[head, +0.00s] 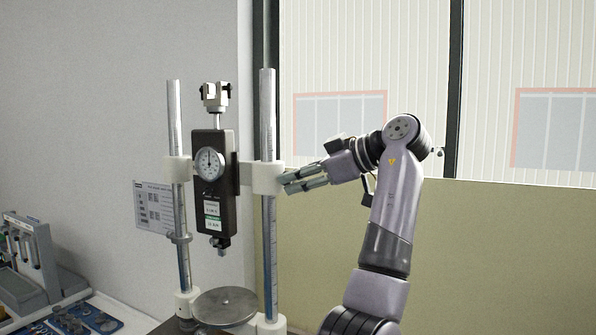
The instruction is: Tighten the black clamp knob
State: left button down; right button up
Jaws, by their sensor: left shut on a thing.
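The hardness tester stands left of centre, with two steel posts and a black dial gauge (210,165) between them. A white clamp block (266,178) sits around the right post. My left gripper (287,183) reaches from the right to this block's right side. Its fingers are closed at the block, shut on the black clamp knob. The knob itself is hidden by the fingers, so its angle cannot be seen. My right gripper is not in view.
A round metal plate (224,306) lies at the tester's base. A white clamp with black parts (215,97) tops the gauge. A blue tray of small parts (88,319) and a grey rack (28,250) stand at the lower left. The space right of the posts holds only my arm.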

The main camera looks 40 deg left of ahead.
pick_arm(q)
jog(key=shift+w+m+g+h, duration=0.15)
jog(key=shift+m+g+h, duration=0.15)
jog(key=shift+m+g, duration=1)
jog(key=shift+w+m+g+h, duration=0.1)
jog(key=shift+m+g+h, duration=0.2)
jog(key=shift+m+g, duration=1)
jog(key=shift+m+t, duration=0.4)
jog(key=shift+m, duration=0.2)
jog(key=c, duration=1.3)
grip_release()
